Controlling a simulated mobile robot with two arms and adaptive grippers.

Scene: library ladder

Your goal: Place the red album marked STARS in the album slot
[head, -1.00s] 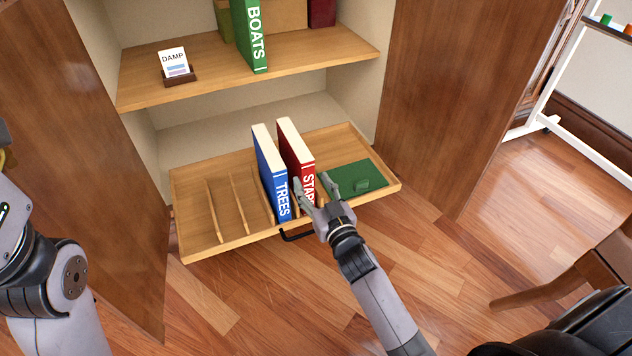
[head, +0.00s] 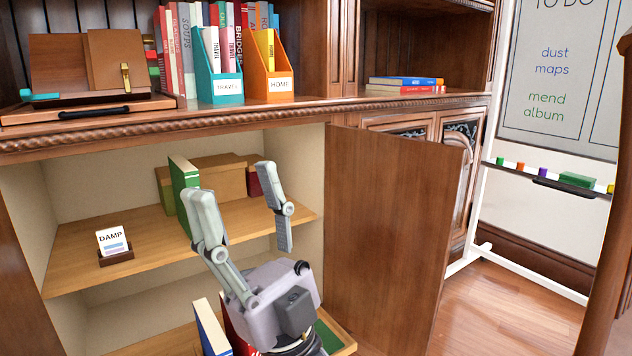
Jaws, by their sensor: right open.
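My right gripper (head: 236,186) is raised large in front of the open cabinet, its two fingers spread wide with nothing between them. Below it, the red album (head: 234,342) shows only as a narrow strip beside the blue album (head: 210,328); my gripper hides most of it and its STARS lettering. Both stand upright in the pull-out tray (head: 165,345) at the bottom of the view. The tray's dividers and slots are out of view or hidden. My left gripper is out of view.
The middle shelf (head: 80,265) holds a DAMP card (head: 112,243), a green album (head: 183,190) partly behind my gripper, and a brown box (head: 218,180). The open cabinet door (head: 390,240) stands at right. Above are a turquoise file (head: 220,88) and orange file (head: 270,82).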

